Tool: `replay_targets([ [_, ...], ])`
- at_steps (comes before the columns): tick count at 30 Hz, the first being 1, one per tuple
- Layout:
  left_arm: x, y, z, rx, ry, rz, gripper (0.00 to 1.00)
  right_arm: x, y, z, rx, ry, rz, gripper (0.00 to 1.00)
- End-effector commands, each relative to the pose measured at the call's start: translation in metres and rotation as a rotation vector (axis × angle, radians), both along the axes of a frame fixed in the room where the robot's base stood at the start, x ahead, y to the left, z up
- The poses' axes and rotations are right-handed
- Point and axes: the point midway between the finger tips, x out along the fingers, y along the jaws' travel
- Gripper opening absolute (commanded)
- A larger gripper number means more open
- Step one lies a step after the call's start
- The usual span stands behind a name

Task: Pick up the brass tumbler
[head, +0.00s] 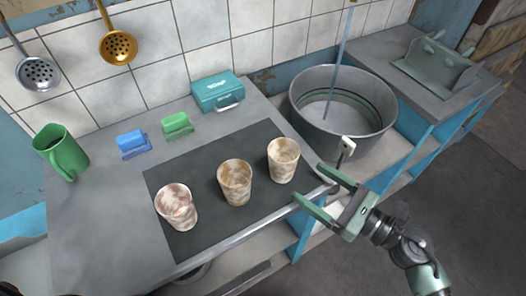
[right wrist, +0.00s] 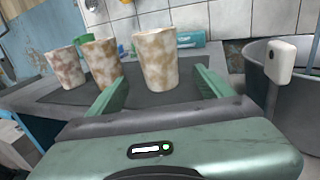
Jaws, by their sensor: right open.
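Three mottled cream-and-brown tumblers stand upright in a slanting row on a dark mat (head: 200,160): a left one (head: 176,207), a middle one (head: 235,183) and a right one (head: 283,160). None looks plainly brass, and I cannot tell which is the brass tumbler. My right gripper (head: 309,182) is open and empty at the counter's front edge, its fingers pointing towards the right tumbler. In the right wrist view that tumbler (right wrist: 157,60) appears between the fingers, beyond their tips. My left gripper is not in view.
A large grey round tub (head: 343,112) stands right of the mat, a white-ended stick near its front rim. A teal box (head: 218,92), green block (head: 177,125), blue block (head: 132,143) and green mug (head: 61,152) stand behind. Ladles (head: 118,47) hang on the wall.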

Motion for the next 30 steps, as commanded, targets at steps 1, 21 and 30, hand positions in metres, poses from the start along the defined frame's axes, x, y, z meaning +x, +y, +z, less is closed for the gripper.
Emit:
replay_targets([
  [1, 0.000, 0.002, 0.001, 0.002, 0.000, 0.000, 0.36, 0.000, 0.002, 0.001, -0.005, -0.007, 0.003, 0.81],
  [21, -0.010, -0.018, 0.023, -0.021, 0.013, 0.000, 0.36, 0.043, 0.064, 0.001, -0.005, -0.005, 0.002, 0.81],
  [30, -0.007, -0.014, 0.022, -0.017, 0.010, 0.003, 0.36, 0.044, 0.065, 0.000, -0.005, -0.005, 0.002, 0.58],
])
